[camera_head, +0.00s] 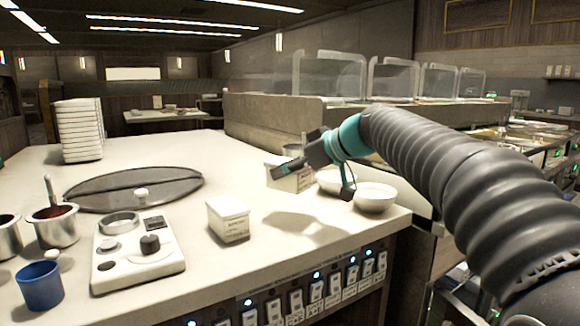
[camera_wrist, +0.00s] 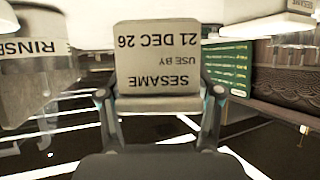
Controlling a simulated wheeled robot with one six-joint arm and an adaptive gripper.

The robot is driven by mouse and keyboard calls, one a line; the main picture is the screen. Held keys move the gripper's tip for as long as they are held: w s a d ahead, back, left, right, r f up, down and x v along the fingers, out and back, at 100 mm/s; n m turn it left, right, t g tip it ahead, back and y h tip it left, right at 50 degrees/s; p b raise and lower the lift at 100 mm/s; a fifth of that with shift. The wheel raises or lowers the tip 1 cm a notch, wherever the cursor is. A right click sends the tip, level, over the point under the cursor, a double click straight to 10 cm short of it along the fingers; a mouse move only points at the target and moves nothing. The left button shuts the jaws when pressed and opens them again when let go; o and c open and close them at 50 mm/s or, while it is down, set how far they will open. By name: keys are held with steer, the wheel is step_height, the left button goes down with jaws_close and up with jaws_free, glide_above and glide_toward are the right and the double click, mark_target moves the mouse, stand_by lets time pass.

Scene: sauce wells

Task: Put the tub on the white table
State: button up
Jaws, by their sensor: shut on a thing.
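My gripper (camera_head: 292,166) is shut on a white tub (camera_head: 290,181) over the right part of the pale counter (camera_head: 185,238). In the wrist view the tub (camera_wrist: 157,58) sits between both fingers (camera_wrist: 160,100), its label reading SESAME, USE BY 21 DEC 26 upside down. My gripper partly covers the tub in the head view, and I cannot tell its clearance above the counter. A second white lidded tub (camera_head: 228,220) stands on the counter, nearer and to the left. A pale table (camera_head: 165,115) stands in the far background.
White bowls (camera_head: 375,197) stand by the counter's right edge. A control box (camera_head: 137,252), a blue cup (camera_head: 40,285), metal pots (camera_head: 54,226) and a dark round lid (camera_head: 134,188) occupy the left. A white stack (camera_head: 80,130) stands behind. A container marked RINSE (camera_wrist: 35,55) shows in the wrist view.

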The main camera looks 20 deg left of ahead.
mark_target(289, 192)
steer(key=shift+f+b, duration=1.6)
steer(key=shift+f, duration=1.1)
steer(key=shift+f+b, duration=0.6)
steer(key=o, duration=1.6)
